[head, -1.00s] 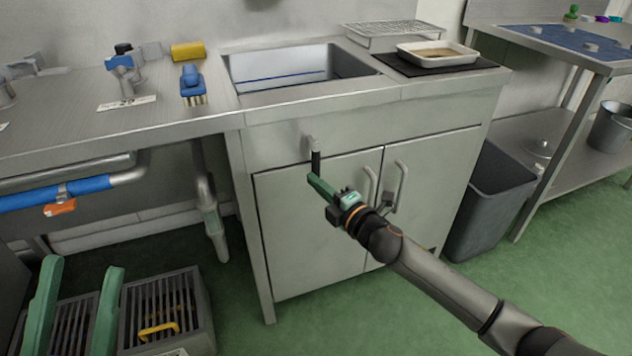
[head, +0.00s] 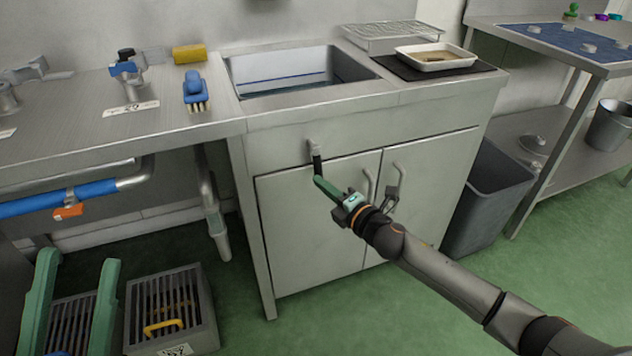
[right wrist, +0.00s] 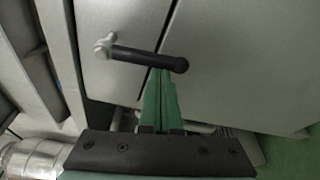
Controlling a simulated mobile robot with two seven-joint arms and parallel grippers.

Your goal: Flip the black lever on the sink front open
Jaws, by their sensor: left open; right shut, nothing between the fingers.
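The black lever (head: 317,166) hangs from a metal pivot (head: 313,147) on the sink front (head: 275,148), pointing down in the head view. In the right wrist view the black lever (right wrist: 145,57) runs from its pivot (right wrist: 104,46) to a rounded free end. My right gripper (head: 318,181) is shut and empty. Its green fingertips (right wrist: 160,72) are at the lever near its free end; I cannot tell if they touch. My left gripper (head: 80,256) is open and empty at the lower left, far from the lever.
Two cabinet doors (head: 310,225) with handles (head: 369,185) lie below the lever, close to my right gripper. A grey bin (head: 480,205) stands right of the cabinet. A grated box (head: 175,305) is on the floor near my left gripper. A brush (head: 195,92) lies on the counter.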

